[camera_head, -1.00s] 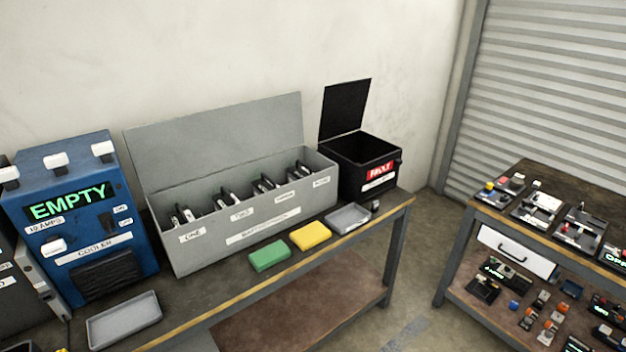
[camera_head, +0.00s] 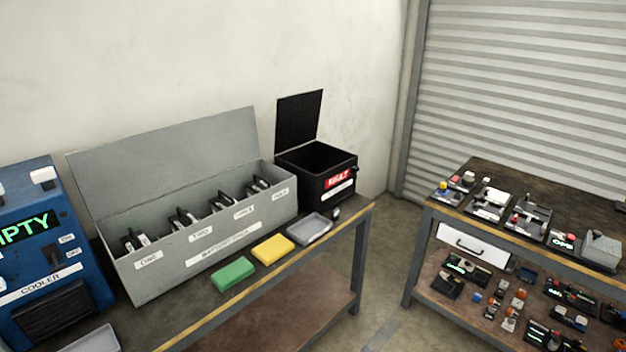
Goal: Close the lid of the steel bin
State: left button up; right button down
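A long grey steel bin (camera_head: 215,248) stands on the left workbench against the wall. Its grey lid (camera_head: 165,155) is up, leaning back toward the wall. Inside, several dark items with pale parts stand in a row behind the labels on the front. A smaller black bin (camera_head: 318,190) with a red label stands to its right, and its black lid (camera_head: 299,118) is also up. Neither of my grippers is in view.
A blue cooler unit (camera_head: 45,250) stands left of the steel bin. A green block (camera_head: 233,274), a yellow block (camera_head: 273,249) and a grey tray (camera_head: 310,229) lie in front of it. A second workbench (camera_head: 450,212) stands at right, with floor between.

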aim_at(297, 115)
jog(key=z, duration=0.3)
jog(key=k, duration=0.35)
jog(key=z, duration=1.55)
jog(key=i, duration=1.4)
jog(key=u, duration=1.2)
jog(key=i, duration=0.85)
jog(key=u, duration=0.9)
